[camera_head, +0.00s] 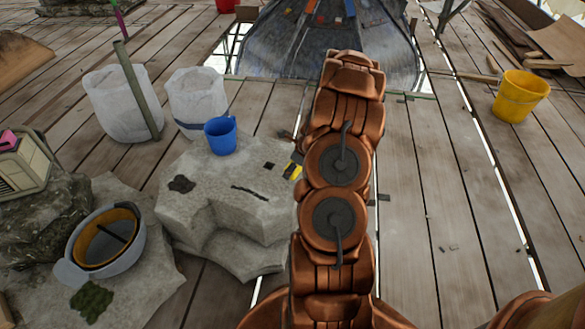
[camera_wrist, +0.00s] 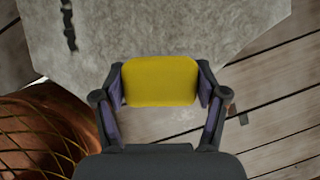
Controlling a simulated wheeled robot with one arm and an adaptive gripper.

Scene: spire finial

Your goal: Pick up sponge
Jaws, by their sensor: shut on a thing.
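The sponge is a yellow block (camera_wrist: 160,82) between the two fingers of my gripper (camera_wrist: 160,84) in the wrist view. The fingers press on its left and right sides, so my gripper is shut on it. Behind it are the edge of the pale stone block and the plank floor. In the head view a small yellow part of the sponge (camera_head: 293,171) shows at the right edge of the stone block, just left of my arm. My arm hides most of the gripper there.
The pale stone block (camera_head: 215,205) bears a blue mug (camera_head: 220,136). White sacks (camera_head: 125,108) stand behind. A yellow bucket (camera_head: 520,95) stands at right. The plank floor right of my arm is mostly clear.

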